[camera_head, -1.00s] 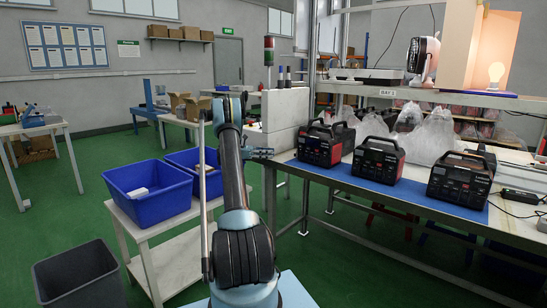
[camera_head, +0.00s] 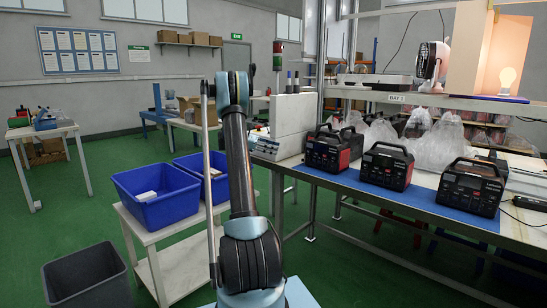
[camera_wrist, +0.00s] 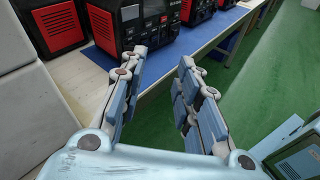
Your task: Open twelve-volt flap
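Three black-and-red power stations with top handles stand in a row on the blue mat (camera_head: 432,201) of the workbench: a left one (camera_head: 328,152), a middle one (camera_head: 386,169) and a right one (camera_head: 470,189). A twelve-volt flap is too small to make out on any of them. In the wrist view my gripper (camera_wrist: 165,72) is open and empty. Its two fingers stand apart near the bench's front edge, with a power station (camera_wrist: 140,22) just beyond the left finger. In the head view my gripper is hidden behind my raised arm.
Plastic-wrapped bags (camera_head: 437,145) lie behind the power stations. A shelf above holds a fan (camera_head: 432,62) and a lit bulb (camera_head: 507,78). Blue bins (camera_head: 157,195) stand on a cart at left, with a grey bin (camera_head: 88,278) on the floor. Green floor is open in front.

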